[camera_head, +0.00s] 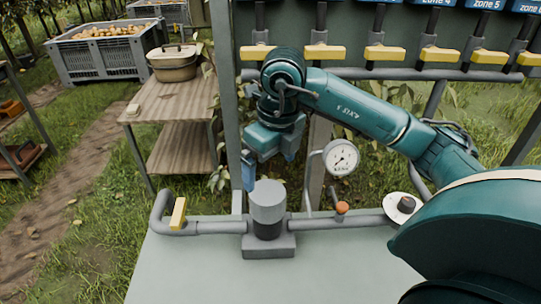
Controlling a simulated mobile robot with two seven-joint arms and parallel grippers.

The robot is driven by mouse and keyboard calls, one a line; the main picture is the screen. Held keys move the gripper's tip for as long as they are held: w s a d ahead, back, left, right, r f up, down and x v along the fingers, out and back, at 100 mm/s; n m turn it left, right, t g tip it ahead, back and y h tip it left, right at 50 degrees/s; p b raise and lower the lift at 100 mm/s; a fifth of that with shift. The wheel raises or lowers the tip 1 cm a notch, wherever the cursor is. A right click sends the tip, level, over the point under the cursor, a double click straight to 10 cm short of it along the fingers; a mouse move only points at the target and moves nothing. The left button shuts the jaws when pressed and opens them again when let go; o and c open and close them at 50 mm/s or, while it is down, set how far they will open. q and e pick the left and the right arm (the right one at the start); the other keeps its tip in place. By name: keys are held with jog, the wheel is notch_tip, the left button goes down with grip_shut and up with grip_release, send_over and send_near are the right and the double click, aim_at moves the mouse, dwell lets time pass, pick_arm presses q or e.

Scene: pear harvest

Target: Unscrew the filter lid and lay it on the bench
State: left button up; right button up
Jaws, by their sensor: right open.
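The filter stands upright on the grey pipe, with a dark body (266,230) on a square grey base. Its lid (268,201) is a light grey cylinder seated on top of the body. My right gripper (268,166) hangs just above and slightly behind the lid, its fingers pointing down. Its jaws are open and empty; whether a finger touches the lid is hard to tell. The pale grey bench top (185,270) spreads in front of the filter. My left gripper is not in view.
The pipe carries a yellow-handled valve (179,213), a pressure gauge (341,158) and an orange knob (342,207). A row of yellow valve handles (385,53) runs behind my arm. A wooden table (165,101) stands at left. The bench's front left is clear.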

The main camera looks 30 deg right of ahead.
aim_at(267, 192)
jog(key=f, duration=0.3)
jog(key=w+f, duration=0.1)
jog(key=f, duration=0.6)
jog(key=shift+w+a+f, duration=0.15)
jog(key=shift+f, duration=0.15)
